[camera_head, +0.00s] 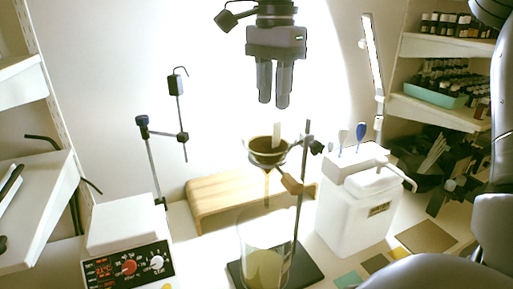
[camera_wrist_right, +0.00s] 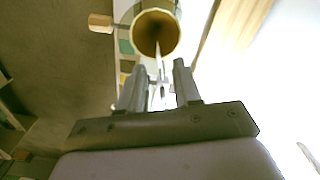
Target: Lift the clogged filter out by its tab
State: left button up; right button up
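The clogged filter (camera_head: 261,146) sits as a brown cone in the funnel (camera_head: 267,160) on the stand. Its pale tab (camera_head: 276,137) sticks up from the rim. My right gripper (camera_head: 274,103) hangs above the funnel with its fingers pointing down, a short way above the tab. In the right wrist view the two fingers (camera_wrist_right: 160,68) stand apart with nothing gripped. The tab (camera_wrist_right: 160,60) appears in line with the gap between them, and the yellowish filter (camera_wrist_right: 155,33) shows beyond. My left gripper is not in view.
A beaker (camera_head: 263,265) with yellowish liquid stands below the funnel. The stand's rod (camera_head: 300,200) rises close to the funnel's right. A white container (camera_head: 350,215) is at right and a heater with dials (camera_head: 128,262) at left. A wooden riser (camera_head: 225,198) is behind.

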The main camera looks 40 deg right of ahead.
aim_at(275, 125)
jog(key=f, duration=0.6)
jog(key=shift+s+f, duration=0.2)
jog(key=shift+f, duration=0.1)
grip_shut()
